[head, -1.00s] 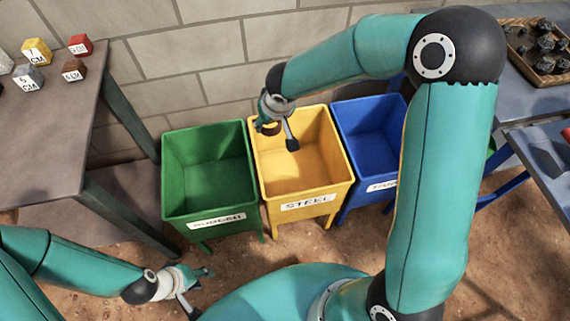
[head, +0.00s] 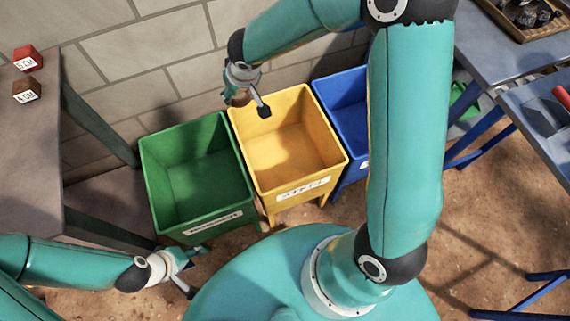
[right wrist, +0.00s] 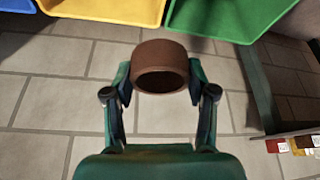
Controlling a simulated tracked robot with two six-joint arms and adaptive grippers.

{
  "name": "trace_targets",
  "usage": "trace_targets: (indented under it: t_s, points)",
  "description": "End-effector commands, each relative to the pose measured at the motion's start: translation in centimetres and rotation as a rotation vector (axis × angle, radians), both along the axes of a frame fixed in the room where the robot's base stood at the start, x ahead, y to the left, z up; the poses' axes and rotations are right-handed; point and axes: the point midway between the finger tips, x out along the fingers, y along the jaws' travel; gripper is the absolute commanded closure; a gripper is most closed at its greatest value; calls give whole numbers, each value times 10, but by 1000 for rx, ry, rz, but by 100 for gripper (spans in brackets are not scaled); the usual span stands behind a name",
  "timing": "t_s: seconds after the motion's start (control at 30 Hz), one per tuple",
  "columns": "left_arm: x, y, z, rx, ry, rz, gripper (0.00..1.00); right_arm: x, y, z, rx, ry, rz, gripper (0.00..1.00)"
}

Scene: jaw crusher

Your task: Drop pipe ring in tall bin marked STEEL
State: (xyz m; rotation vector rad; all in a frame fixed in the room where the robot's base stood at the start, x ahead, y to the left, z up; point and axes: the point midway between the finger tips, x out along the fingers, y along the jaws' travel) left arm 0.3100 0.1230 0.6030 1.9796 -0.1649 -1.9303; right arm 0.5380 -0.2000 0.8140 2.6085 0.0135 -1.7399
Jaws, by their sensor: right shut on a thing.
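The brown pipe ring (right wrist: 160,68) is held between the two fingers of my right gripper (right wrist: 160,82), as the right wrist view shows. In the head view my right gripper (head: 250,99) is by the back left corner of the yellow bin (head: 310,185), whose label reads STEEL. The ring is small and mostly hidden there. In the wrist view it appears against the wall, near the gap between the yellow and green bins. My left gripper (head: 197,271) is open and empty, low in front of the green bin (head: 205,224).
A blue bin (head: 340,92) stands right of the yellow one, partly behind my right arm. A table with small labelled blocks (head: 27,58) is at left. Blue-grey tables (head: 500,62) are at right. A block wall (head: 150,55) is close behind the bins.

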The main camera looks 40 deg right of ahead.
Motion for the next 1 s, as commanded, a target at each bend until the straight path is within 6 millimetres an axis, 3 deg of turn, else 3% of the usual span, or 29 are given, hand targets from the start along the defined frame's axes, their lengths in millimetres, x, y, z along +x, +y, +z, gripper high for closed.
trace_targets:
  t_s: [0.17,0.4,0.5,0.7,1.0]
  points:
    - [0,0,-39,0,0,0,60,-8,-20,-61,0,6,54,88]
    - [0,0,-117,0,0,0,60,-26,-77,-187,4,7,178,88]
    - [0,0,-145,0,1,0,60,-34,-104,-233,4,4,218,88]
    - [0,0,-163,0,0,0,60,-43,-132,-268,2,1,258,88]
    - [0,0,-177,0,-1,0,60,-48,-144,-293,1,0,279,88]
